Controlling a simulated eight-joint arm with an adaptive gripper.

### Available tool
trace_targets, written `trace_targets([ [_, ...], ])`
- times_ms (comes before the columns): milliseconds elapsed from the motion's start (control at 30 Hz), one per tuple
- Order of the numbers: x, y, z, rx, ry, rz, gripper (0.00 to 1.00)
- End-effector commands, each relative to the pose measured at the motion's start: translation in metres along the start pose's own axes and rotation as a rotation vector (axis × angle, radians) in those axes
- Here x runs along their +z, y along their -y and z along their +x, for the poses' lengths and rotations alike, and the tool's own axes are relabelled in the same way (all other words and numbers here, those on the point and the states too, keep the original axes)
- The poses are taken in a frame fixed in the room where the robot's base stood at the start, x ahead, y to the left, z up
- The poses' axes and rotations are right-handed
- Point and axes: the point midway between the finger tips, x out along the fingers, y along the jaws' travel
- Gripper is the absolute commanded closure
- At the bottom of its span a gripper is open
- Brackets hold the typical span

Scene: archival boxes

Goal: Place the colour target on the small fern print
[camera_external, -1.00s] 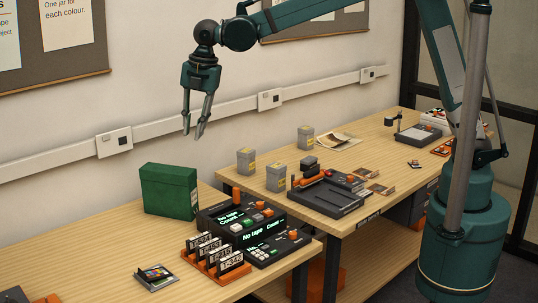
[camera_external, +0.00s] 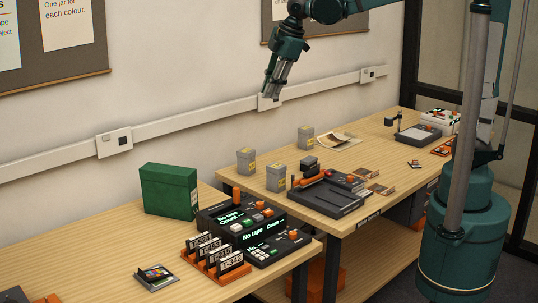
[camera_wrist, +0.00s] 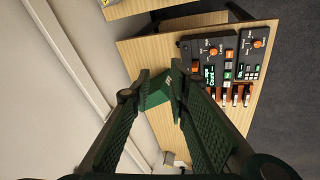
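A small card with coloured patches, which looks like the colour target (camera_external: 156,273), lies on a grey holder at the front left of the near bench. Flat brownish sheets (camera_external: 335,141) lie at the back of the far bench. Two small framed pieces (camera_external: 380,189) lie near its front edge. I cannot tell which of these is the small fern print. My gripper (camera_external: 269,97) is high above the benches, near the wall, far from the card. In the wrist view my gripper (camera_wrist: 158,78) has its fingers apart, with nothing held between them.
A green box (camera_external: 169,190) stands on the near bench, beside black consoles (camera_external: 242,219) and an orange rack of number tags (camera_external: 215,262). Grey canisters (camera_external: 276,178) and a black device (camera_external: 327,197) stand on the far bench.

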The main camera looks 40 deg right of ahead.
Motion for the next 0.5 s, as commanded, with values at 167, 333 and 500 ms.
trace_targets([
  [167, 0.050, 0.006, -0.016, 0.035, -0.005, 0.150, 0.82],
  [333, 0.093, 0.015, -0.029, 0.069, -0.014, 0.291, 0.82],
  [500, 0.135, 0.026, -0.039, 0.103, -0.025, 0.432, 0.82],
])
